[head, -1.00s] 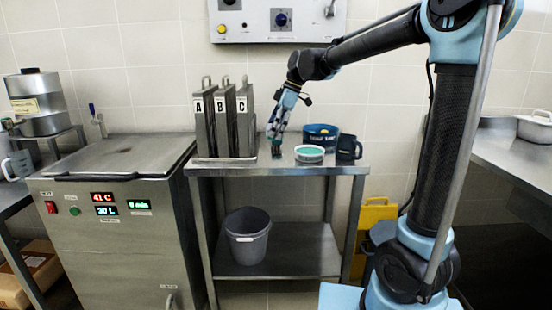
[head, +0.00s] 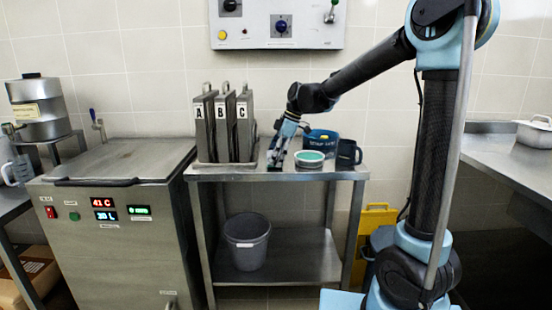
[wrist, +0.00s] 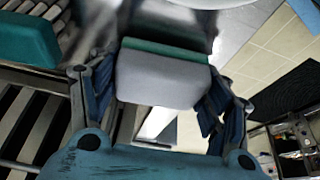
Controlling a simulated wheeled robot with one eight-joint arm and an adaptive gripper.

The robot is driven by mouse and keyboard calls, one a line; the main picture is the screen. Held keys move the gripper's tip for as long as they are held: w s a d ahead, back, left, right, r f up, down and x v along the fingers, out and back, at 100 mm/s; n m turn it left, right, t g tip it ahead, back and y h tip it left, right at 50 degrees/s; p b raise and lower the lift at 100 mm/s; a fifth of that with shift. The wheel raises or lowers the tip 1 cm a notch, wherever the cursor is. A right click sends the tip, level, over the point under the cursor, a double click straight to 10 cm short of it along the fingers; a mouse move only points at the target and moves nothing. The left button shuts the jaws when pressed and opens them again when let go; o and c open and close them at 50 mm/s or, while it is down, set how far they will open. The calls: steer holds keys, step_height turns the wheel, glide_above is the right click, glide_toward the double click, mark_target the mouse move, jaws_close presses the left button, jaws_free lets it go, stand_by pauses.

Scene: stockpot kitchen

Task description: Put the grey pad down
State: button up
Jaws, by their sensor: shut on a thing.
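The grey pad (wrist: 160,78) has a green layer along its far edge. In the wrist view it sits between the two fingers of my gripper (wrist: 155,95), which is shut on it. In the head view my gripper (head: 276,162) points down low over the steel table (head: 330,174), between the lettered rack and a round white dish. The pad is too small there to make out clearly, and I cannot tell whether it touches the tabletop.
A rack of plates marked A, B and C (head: 225,128) stands left of my gripper. A white dish with teal contents (head: 309,158), a blue tub (head: 320,140) and a dark mug (head: 347,153) stand right. A teal block (wrist: 25,40) shows in the wrist view.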

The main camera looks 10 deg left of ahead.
steer(key=shift+f, duration=0.3)
steer(key=o, duration=1.1)
steer(key=a+v, duration=0.1)
steer(key=v, duration=1.6)
steer(key=shift+w+d+r, duration=0.15)
steer(key=shift+w+r, duration=0.1)
steer(key=shift+r, duration=0.2)
steer(key=s+d+f+m+t+h, duration=0.1)
steer(key=s+d+f+m, duration=0.45)
steer(key=d, duration=0.35)
steer(key=s+d+f+m+t+h, duration=0.1)
steer(key=s+d+f+m, duration=0.45)
steer(key=d, duration=0.45)
steer(key=s+d+f+m+t+h, duration=0.1)
steer(key=s+d+f+m, duration=0.3)
steer(key=s+d+f, duration=0.4)
steer(key=s+d+f+m+h, duration=0.1)
steer(key=s+d+f+m, duration=0.5)
steer(key=f, duration=0.4)
steer(key=shift+s+d+f+t, duration=0.25)
steer(key=shift+s+d, duration=0.2)
steer(key=shift+d, duration=0.7)
